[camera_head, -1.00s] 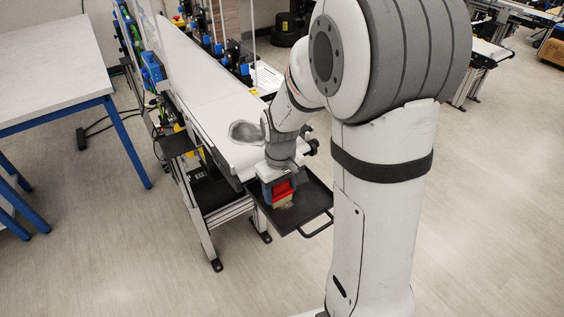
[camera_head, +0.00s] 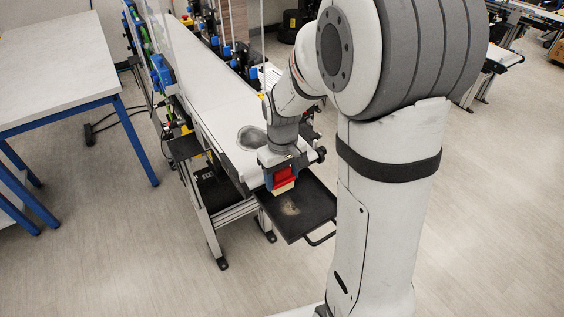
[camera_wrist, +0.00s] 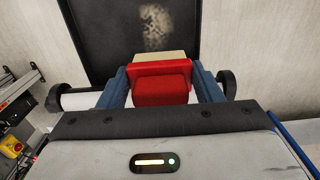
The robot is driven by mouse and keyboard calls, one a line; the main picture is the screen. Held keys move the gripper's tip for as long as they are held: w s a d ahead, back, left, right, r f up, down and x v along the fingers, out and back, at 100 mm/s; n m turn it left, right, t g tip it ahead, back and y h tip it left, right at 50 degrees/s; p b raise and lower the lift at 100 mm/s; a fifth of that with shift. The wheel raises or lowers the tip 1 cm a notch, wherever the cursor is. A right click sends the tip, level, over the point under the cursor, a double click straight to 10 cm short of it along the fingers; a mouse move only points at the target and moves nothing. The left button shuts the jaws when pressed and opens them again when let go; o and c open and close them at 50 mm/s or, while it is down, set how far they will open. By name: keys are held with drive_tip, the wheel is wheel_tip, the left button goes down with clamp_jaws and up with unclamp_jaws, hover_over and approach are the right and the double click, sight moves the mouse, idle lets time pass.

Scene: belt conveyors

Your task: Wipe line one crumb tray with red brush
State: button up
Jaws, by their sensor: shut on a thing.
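My gripper (camera_head: 282,178) is shut on the red brush (camera_head: 284,175), which has pale bristles pointing down. The brush also shows between the blue fingers in the wrist view (camera_wrist: 160,84). The black crumb tray (camera_head: 312,200) juts out from the end of the white conveyor, with a handle at its front right. A patch of tan crumbs (camera_head: 291,209) lies on the tray; it also shows in the wrist view (camera_wrist: 155,25). The brush is over the tray's end nearer the belt. I cannot tell whether its bristles touch the tray.
A table with blue legs (camera_head: 55,75) stands at the left. The floor at the front and right is clear.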

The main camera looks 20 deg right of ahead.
drive_tip(key=shift+r+p, duration=0.7)
drive_tip(key=shift+r, duration=0.7)
